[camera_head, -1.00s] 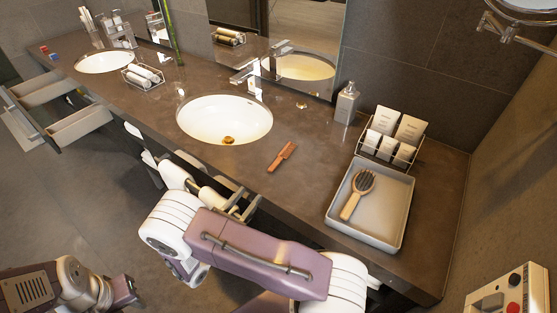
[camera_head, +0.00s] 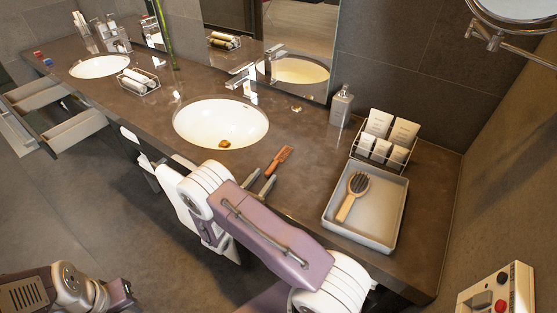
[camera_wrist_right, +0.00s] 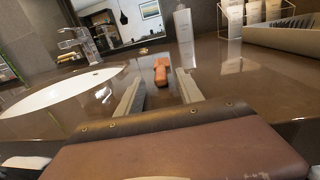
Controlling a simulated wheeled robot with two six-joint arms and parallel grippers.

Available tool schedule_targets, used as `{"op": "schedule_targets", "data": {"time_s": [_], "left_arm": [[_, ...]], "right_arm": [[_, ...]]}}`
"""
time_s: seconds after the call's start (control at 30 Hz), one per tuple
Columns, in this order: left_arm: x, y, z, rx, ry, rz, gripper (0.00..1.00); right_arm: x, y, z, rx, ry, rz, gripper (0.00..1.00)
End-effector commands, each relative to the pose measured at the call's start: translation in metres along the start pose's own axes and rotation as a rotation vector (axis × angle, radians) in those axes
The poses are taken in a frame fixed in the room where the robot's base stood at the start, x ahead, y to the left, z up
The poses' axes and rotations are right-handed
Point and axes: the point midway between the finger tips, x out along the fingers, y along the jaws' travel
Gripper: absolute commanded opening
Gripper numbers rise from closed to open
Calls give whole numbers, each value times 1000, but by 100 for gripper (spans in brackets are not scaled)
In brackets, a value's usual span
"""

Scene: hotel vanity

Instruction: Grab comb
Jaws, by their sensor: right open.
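The orange-brown comb (camera_head: 280,160) lies on the dark stone counter, just right of the near sink. My right gripper (camera_head: 261,184) is open over the counter's front part, its fingertips just short of the comb's near end. In the right wrist view the comb (camera_wrist_right: 161,72) lies ahead, between the lines of the two open fingers (camera_wrist_right: 158,90), with nothing held. My left arm shows at the lower left of the head view; its gripper jaws cannot be made out.
A grey tray (camera_head: 392,232) holding a wooden hairbrush (camera_head: 353,195) sits to the right. Behind it stand a wire rack of tubes (camera_head: 386,140) and a soap bottle (camera_head: 341,105). The near sink (camera_head: 220,124) lies left of the comb. Open drawers (camera_head: 72,131) stick out at the far left.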

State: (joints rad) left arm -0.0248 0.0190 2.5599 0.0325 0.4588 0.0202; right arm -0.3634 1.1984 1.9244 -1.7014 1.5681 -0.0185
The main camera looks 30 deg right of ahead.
Motion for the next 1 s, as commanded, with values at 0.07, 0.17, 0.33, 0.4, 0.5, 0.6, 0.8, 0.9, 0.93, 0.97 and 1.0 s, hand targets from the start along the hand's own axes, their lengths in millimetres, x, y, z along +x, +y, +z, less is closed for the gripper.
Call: {"op": "schedule_targets", "data": {"time_s": [0.07, 0.17, 0.33, 0.4, 0.5, 0.6, 0.8, 0.9, 0.93, 0.97, 1.0], "left_arm": [[0, 0, 0, 0, 0, 0, 36], [0, 0, 0, 0, 0, 0, 36], [0, 0, 0, 0, 0, 0, 36], [0, 0, 0, 0, 0, 0, 36], [0, 0, 0, 0, 0, 0, 36], [-1, 0, 0, 0, 0, 0, 36], [-3, 0, 0, 0, 0, 0, 36], [-4, 0, 0, 0, 0, 0, 36], [-5, 0, 0, 0, 0, 0, 36], [-5, 0, 0, 0, 0, 0, 36], [-5, 0, 0, 0, 0, 0, 36]], "right_arm": [[0, 0, 0, 0, 0, 0, 30], [0, 0, 0, 0, 0, 0, 2], [0, 0, 0, 0, 0, 0, 0], [0, 0, 0, 0, 0, -1, 0], [0, 0, 1, 0, 1, -1, 0], [0, 0, 8, 2, 0, -1, 0], [0, 0, 42, 5, -1, -1, 0], [2, -21, 54, -3, 0, -3, 0], [3, -28, 58, -4, 0, -4, 0], [4, -35, 62, -3, 0, -3, 0], [5, -45, 68, -3, -1, -3, 0]]}}
